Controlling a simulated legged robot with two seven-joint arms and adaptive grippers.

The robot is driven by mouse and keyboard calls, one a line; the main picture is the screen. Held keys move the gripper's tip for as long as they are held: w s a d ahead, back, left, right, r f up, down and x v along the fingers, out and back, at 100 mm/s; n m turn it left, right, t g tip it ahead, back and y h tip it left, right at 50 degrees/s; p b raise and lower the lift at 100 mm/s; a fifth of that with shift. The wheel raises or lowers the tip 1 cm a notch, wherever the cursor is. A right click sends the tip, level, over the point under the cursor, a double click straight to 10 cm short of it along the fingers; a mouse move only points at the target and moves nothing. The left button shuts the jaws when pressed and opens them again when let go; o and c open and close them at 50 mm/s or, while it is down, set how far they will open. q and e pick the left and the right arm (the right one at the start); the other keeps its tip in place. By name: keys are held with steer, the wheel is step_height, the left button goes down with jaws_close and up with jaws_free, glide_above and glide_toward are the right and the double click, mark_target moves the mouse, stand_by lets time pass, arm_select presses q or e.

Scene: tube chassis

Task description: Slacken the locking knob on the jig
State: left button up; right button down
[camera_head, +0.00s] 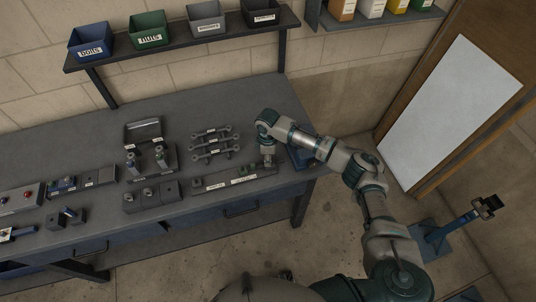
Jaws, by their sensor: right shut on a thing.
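A long, low grey jig (215,184) with white labels lies near the front edge of the workbench, to the right of its middle. My right arm reaches in from the right, and my right gripper (267,162) points down at the jig's right end. It is shut on what seems to be the locking knob, which the fingers mostly hide. The knob's turn angle is too small to tell. My left gripper is out of view.
The grey workbench (90,148) holds several fixtures to the left and wrench-like parts (211,143) behind the jig. A blue item (301,158) is partly behind my arm. Labelled bins (149,30) stand on a shelf above. A blue stand (436,235) is on the floor at right.

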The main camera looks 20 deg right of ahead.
steer(key=n+p, duration=0.2)
steer(key=n, duration=0.1)
steer(key=shift+r+n+p, duration=0.15)
steer(key=shift+n+p, duration=0.2)
steer(key=shift+n, duration=0.05)
steer(key=n+p, duration=0.1)
steer(key=n, duration=0.2)
steer(key=shift+s+n+p, duration=0.1)
steer(key=shift+n+p, duration=0.2)
steer(key=shift+p, duration=0.05)
steer(key=n+p, duration=0.1)
steer(key=n, duration=0.2)
steer(key=shift+n, duration=0.3)
steer(key=shift+s+d+n, duration=0.1)
steer(key=shift+n, duration=2.1)
steer(key=c, duration=0.9)
jaws_free()
steer(key=shift+f, duration=0.2)
